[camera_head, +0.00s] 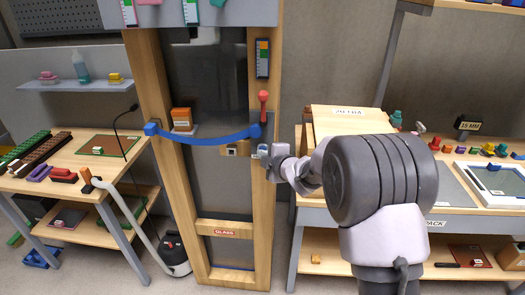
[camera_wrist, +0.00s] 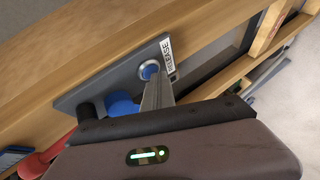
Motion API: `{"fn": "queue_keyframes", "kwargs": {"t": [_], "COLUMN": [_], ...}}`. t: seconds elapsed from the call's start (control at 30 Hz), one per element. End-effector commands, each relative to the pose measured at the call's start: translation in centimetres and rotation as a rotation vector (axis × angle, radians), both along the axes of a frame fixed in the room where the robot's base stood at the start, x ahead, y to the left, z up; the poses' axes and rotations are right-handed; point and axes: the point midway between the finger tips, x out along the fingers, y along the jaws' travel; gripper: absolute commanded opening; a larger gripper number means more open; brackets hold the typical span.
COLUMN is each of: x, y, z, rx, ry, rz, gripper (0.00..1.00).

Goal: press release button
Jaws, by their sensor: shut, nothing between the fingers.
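The release button (camera_wrist: 149,69) is a small round button with a pale ring on a grey plate (camera_wrist: 112,78), beside a white RELEASE label (camera_wrist: 167,56). In the wrist view my gripper's shut fingers (camera_wrist: 154,84) point at the button and overlap its lower edge; I cannot tell whether they touch it. The fingers are empty. In the head view my gripper (camera_head: 265,154) is at the right post of the wooden frame, just below the blue bar's right end, and the button is hidden.
A curved blue bar (camera_head: 210,139) spans the wooden frame (camera_head: 261,200). Benches flank the frame: a left bench (camera_head: 117,175) and a right one carrying trays. A hose runs from a floor unit (camera_head: 172,255).

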Motion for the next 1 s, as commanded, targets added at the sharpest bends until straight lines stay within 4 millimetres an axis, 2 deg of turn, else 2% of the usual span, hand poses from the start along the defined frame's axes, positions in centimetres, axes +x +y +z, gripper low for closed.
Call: {"fn": "queue_keyframes", "kwargs": {"t": [0.17,0.47,0.77,1.0], "x": [-0.1,-1.6,-1.8,-4.1], "y": [0.0,0.0,0.1,0.2], "z": [0.0,-0.2,0.0,-0.3], "rx": [0.000,0.001,0.001,0.000], "ry": [-0.001,0.000,0.000,-0.001], "rz": [0.000,-0.001,-0.001,0.001], "gripper": [0.00,0.00,0.00,0.00]}}
